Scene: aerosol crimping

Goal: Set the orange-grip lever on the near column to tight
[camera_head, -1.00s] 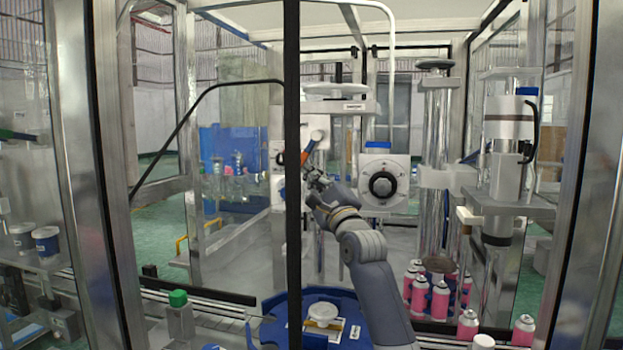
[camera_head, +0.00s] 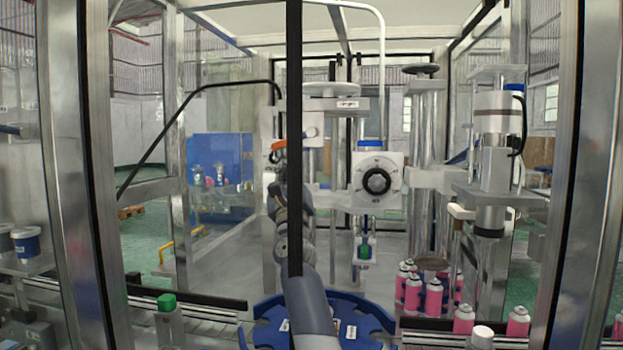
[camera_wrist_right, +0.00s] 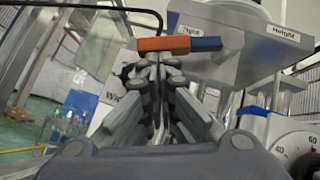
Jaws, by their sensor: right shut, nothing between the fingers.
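The lever's orange grip (camera_head: 279,145) shows left of the dark upright bar on the near column's white head, lying about level. In the right wrist view the orange grip (camera_wrist_right: 164,44) runs into a blue section (camera_wrist_right: 220,41) to its right, beneath a small label that appears to read "Tight". My right gripper (camera_wrist_right: 158,62) is shut and empty, its fingertips just below the orange grip; I cannot tell whether they touch it. In the head view the right gripper (camera_head: 277,188) is partly behind the bar. My left gripper is not in view.
A white box with a black dial (camera_head: 377,181) stands right of the lever. A blue carousel (camera_head: 375,312) lies below my right arm. Several pink cans (camera_head: 433,298) stand at the right. The dark upright bar (camera_head: 294,80) crosses the view in front.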

